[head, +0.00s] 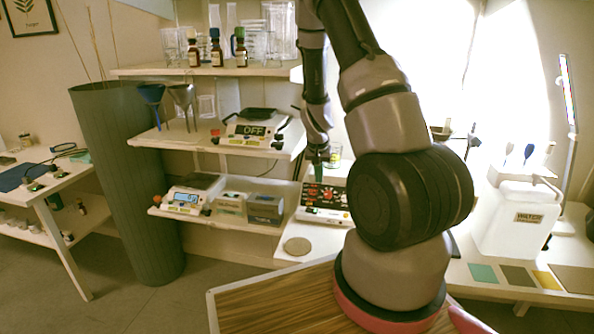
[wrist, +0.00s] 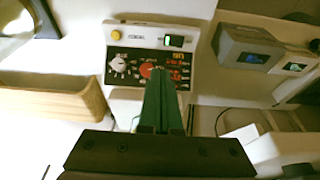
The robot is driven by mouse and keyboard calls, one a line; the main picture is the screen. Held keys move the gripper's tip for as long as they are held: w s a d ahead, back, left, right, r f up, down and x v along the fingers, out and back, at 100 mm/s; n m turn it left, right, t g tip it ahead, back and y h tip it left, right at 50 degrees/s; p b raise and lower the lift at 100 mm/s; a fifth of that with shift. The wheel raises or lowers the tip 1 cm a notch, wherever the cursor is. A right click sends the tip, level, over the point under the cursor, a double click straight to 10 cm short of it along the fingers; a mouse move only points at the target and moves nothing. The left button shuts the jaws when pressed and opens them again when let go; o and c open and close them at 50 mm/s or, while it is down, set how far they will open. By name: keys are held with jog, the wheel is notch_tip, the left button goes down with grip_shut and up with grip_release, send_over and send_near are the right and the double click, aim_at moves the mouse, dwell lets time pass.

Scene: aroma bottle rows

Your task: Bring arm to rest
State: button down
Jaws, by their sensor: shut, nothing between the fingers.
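My gripper (head: 318,168) hangs down at the end of my arm in the head view, in front of the shelves and above a control box with a black panel (head: 326,197). In the wrist view my gripper (wrist: 160,75) shows as two green fingers close together, shut with nothing between them. The fingertips overlap the lower part of the control box (wrist: 148,40) in that picture. My arm hides part of the bench behind it.
Shelves (head: 225,212) left of my gripper hold a scale, boxes and an "OFF" device (head: 254,130). Bottles (head: 216,48) stand on top. A water container (head: 515,218) stands at right. A wooden board (head: 270,308) lies in front. A tall grey-green bin (head: 128,180) stands at left.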

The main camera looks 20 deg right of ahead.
jog(key=s+a+r+t+y, duration=0.1)
jog(key=s+a+r, duration=0.15)
jog(key=r, duration=0.55)
jog(key=s+a+r+t+y, duration=0.1)
jog(key=a+r, duration=0.2)
jog(key=r, duration=0.5)
jog(key=s+a+r, duration=0.2)
jog(key=a+r, duration=0.1)
jog(key=r, duration=0.5)
jog(key=s+a+r+n+t+y, duration=0.1)
jog(key=s+a+r, duration=0.2)
jog(key=s+r, duration=0.4)
jog(key=s+a+r+n+t, duration=0.1)
jog(key=s+a+r, duration=0.3)
jog(key=s, duration=0.8)
notch_tip(320, 180, up, 3)
jog(key=shift+s+f+n+t+y, duration=0.1)
jog(key=shift+s+n+t+y, duration=0.2)
jog(key=shift+s+n+y, duration=0.1)
jog(key=shift+d, duration=0.1)
